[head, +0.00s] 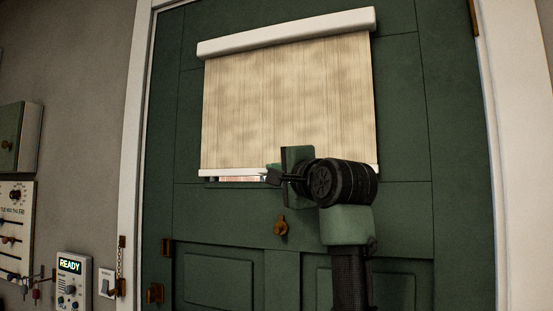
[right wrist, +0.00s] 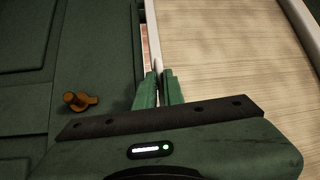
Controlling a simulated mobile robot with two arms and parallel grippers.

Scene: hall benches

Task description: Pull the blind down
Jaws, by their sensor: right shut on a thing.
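The exact grip point is partly hidden by the fingers. My left gripper is not in view.
The green door (head: 225,225) has a brass knob (head: 281,228) just below the window; it also shows in the right wrist view (right wrist: 80,101). A brass latch with chain (head: 121,265) is at the left frame. A "READY" panel (head: 72,285) and a slider panel (head: 14,230) are on the wall.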

